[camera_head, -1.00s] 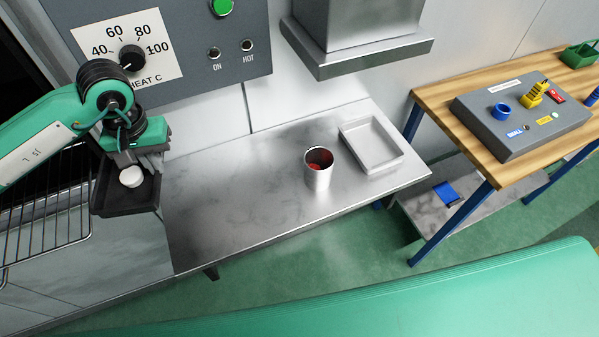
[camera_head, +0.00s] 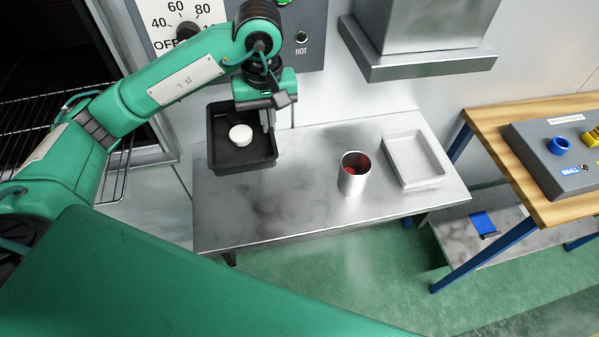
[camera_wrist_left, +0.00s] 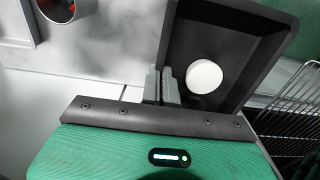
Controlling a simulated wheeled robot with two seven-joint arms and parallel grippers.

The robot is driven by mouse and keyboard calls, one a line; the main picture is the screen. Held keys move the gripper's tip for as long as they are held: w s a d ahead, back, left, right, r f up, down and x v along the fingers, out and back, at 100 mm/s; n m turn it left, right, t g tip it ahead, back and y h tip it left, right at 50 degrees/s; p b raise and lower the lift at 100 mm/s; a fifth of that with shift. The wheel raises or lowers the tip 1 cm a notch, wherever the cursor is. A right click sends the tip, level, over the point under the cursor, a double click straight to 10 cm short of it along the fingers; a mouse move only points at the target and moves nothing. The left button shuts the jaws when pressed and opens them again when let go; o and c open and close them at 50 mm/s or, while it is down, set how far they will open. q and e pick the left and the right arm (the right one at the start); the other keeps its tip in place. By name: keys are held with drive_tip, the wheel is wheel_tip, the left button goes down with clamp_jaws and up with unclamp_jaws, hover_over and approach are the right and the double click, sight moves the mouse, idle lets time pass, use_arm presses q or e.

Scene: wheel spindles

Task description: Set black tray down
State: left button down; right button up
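The black tray (camera_head: 244,165) is at the left end of the steel table in the head view, with a white round piece (camera_head: 240,135) inside it. My left gripper (camera_head: 268,122) is shut on the tray's right wall. In the left wrist view, the grey fingers (camera_wrist_left: 161,86) pinch the wall of the tray (camera_wrist_left: 215,38), and the white piece (camera_wrist_left: 204,77) lies close to them. The tray looks about level. I cannot tell whether its underside touches the table. My right gripper is not in view.
On the steel table (camera_head: 300,205) stand a metal cup (camera_head: 352,181) with something red inside and a pale shallow tray (camera_head: 413,158). The table's middle is clear. An oven rack (camera_head: 45,115) is at the left; a metal hood (camera_head: 415,60) hangs above; a wooden bench (camera_head: 545,206) is at the right.

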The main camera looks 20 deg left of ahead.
use_arm(q)
wheel_tip(320, 180, down, 14)
drive_tip(key=p, duration=0.3)
drive_tip(key=shift+s, duration=0.1)
drive_tip(key=shift+f+p, duration=0.9)
drive_tip(key=shift+f, duration=1.4)
drive_tip(key=shift+f, duration=0.1)
drive_tip(key=shift+f+b, duration=0.15)
drive_tip(key=shift+b, duration=0.2)
drive_tip(key=c, duration=1.7)
unclamp_jaws()
